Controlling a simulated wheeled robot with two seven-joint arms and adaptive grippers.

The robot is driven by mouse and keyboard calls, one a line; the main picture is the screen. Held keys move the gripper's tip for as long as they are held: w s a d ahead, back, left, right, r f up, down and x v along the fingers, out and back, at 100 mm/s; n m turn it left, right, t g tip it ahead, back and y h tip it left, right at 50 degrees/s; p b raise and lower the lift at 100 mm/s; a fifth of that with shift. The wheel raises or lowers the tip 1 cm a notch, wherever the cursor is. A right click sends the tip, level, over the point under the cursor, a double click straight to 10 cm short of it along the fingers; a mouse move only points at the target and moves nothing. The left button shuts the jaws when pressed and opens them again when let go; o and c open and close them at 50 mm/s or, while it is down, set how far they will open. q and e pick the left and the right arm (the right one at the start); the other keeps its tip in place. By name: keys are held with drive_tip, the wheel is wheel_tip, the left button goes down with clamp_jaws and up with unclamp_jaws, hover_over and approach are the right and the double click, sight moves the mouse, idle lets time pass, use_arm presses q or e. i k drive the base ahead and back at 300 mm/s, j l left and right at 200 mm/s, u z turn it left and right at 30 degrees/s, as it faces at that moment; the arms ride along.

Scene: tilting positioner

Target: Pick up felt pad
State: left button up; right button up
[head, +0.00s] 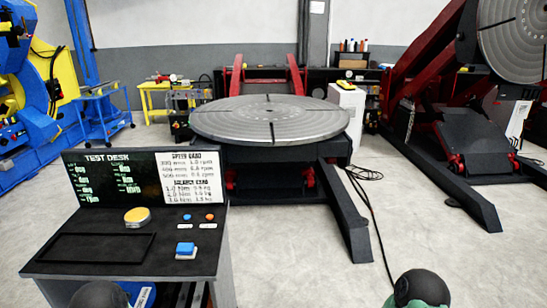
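I cannot single out a felt pad for certain in the head view. The test desk (60,268) stands at the front left with a dark top. A black rectangular frame (92,248) lies at the left of the top and looks empty. Rounded dark parts of my arms show at the bottom edge, one in front of the desk and one right of centre. Neither gripper is in view.
The tilting positioner's round grey table (270,119) lies nearly level behind the desk, on a dark base with a leg (346,215) reaching forward. A black cable (374,225) runs over the floor. A second positioner (455,130) stands at right. Floor between them is open.

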sight(183, 251)
drive_tip(key=i+j+z, duration=0.15)
drive_tip(key=j+z, duration=0.25)
drive_tip(key=j, duration=0.35)
drive_tip(key=j+z, duration=0.45)
drive_tip(key=j, duration=0.35)
